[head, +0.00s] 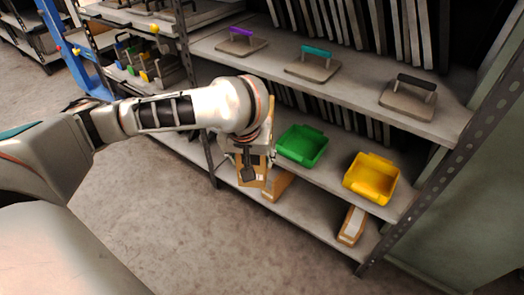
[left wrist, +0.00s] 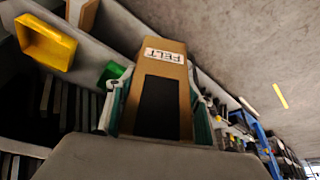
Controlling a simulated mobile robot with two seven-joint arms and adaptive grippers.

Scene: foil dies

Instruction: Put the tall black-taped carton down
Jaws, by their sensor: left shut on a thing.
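The tall black-taped carton (left wrist: 165,58) is brown, with a white printed label and a broad black strip on the face toward the left wrist camera. My left gripper (left wrist: 157,100) is shut on it, one finger along each side. In the head view the carton (head: 262,169) hangs upright under my left gripper (head: 248,160), mostly hidden by the gripper. It is in front of the shelf rack, left of the green bin. I cannot tell whether its bottom touches anything. My right gripper is in neither view.
A green bin (head: 303,146) and a yellow bin (head: 371,178) sit on the middle shelf. Two cartons lie on the bottom shelf, one behind the held carton (head: 278,186) and one farther right (head: 352,225). A perforated post (head: 208,155) is left of the gripper.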

